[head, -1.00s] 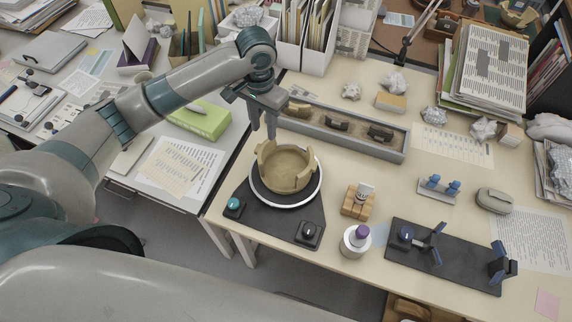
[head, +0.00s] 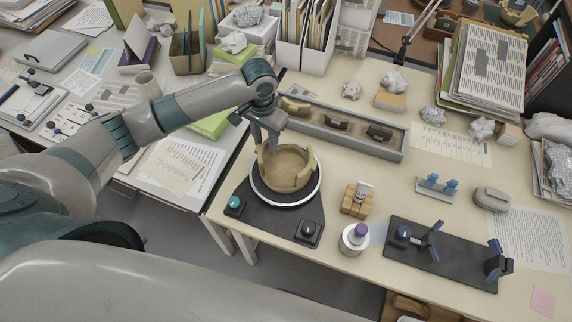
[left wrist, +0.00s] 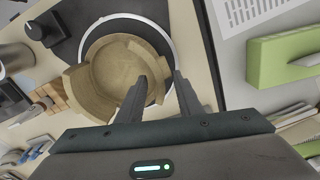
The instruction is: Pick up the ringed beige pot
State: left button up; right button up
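The beige pot (head: 286,170) is a broken, open-topped vessel with an uneven rim. It stands on a round turntable with a white ring (head: 262,194) on a dark base. My left gripper (head: 266,142) points down at the pot's back-left rim. In the left wrist view the pot (left wrist: 118,72) lies below the two fingers (left wrist: 158,98), which are apart, with a piece of its wall at the gap between them. I cannot tell whether the fingers touch the wall. My right gripper is not in view.
A grey tray (head: 400,152) with several dark sherds lies behind the pot. A wooden block (head: 357,199), a white jar with a purple cap (head: 354,238) and a black fixture (head: 440,262) stand to the right. A green box (head: 212,124) is on the left table.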

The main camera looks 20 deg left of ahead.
aim_at(267, 154)
pick_arm(q)
jog(key=shift+f+p, duration=0.4)
jog(key=shift+f, duration=1.95)
jog(key=shift+c, duration=0.6)
jog(key=shift+s, duration=0.1)
grip_shut()
